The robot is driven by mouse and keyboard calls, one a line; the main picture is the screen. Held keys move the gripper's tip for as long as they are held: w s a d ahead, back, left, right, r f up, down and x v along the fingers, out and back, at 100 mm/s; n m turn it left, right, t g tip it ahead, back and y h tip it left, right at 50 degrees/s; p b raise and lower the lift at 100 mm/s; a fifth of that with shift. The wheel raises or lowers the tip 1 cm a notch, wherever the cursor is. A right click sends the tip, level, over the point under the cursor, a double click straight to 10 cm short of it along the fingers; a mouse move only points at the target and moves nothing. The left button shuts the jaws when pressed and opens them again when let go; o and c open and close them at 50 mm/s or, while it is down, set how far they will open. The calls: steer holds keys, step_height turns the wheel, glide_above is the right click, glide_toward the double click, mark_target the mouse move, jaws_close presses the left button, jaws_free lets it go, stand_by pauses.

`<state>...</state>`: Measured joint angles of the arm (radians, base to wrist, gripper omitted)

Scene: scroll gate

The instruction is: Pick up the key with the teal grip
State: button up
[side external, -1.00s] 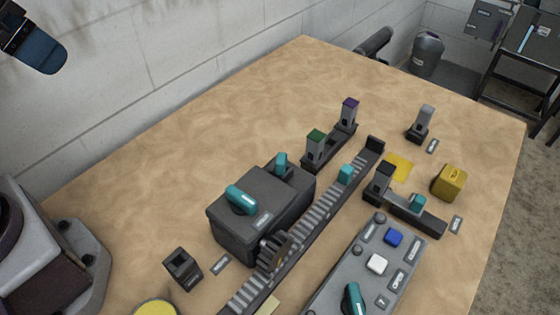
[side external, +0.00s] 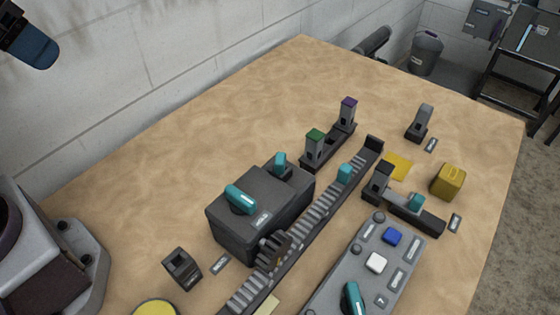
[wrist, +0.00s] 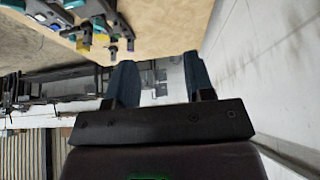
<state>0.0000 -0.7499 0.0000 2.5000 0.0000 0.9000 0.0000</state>
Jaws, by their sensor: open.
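Several teal parts show in the side view, and I cannot tell for sure which is the key's grip. A teal handle (side external: 240,199) lies on top of the dark box (side external: 232,236), and a smaller teal grip (side external: 281,160) stands at the box's far end. Another teal block (side external: 345,174) is on the toothed rack (side external: 320,209). A teal piece (side external: 416,202) sits on a dark slide, and a teal handle (side external: 352,298) is on the grey panel. My gripper (wrist: 160,70) is open and empty in the wrist view, high and far from all these.
Green-topped (side external: 316,136) and purple-topped (side external: 349,103) grey posts share a dark base behind the rack. A yellow block (side external: 448,181) and a grey upright piece (side external: 422,122) stand at right. An empty dark socket (side external: 181,268) is at front left. The table's far left (side external: 200,135) is clear.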

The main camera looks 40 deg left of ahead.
steer(key=shift+w+d+f+g, duration=0.6)
steer(key=shift+d+f, duration=0.2)
steer(key=shift+f, duration=0.1)
steer(key=n+g, duration=0.4)
steer(key=n, duration=0.2)
glide_above(280, 156)
step_height(280, 156, down, 10)
step_height(280, 156, down, 7)
steer(key=shift+a+r, duration=0.1)
steer(key=shift+f, duration=2.7)
jaws_close()
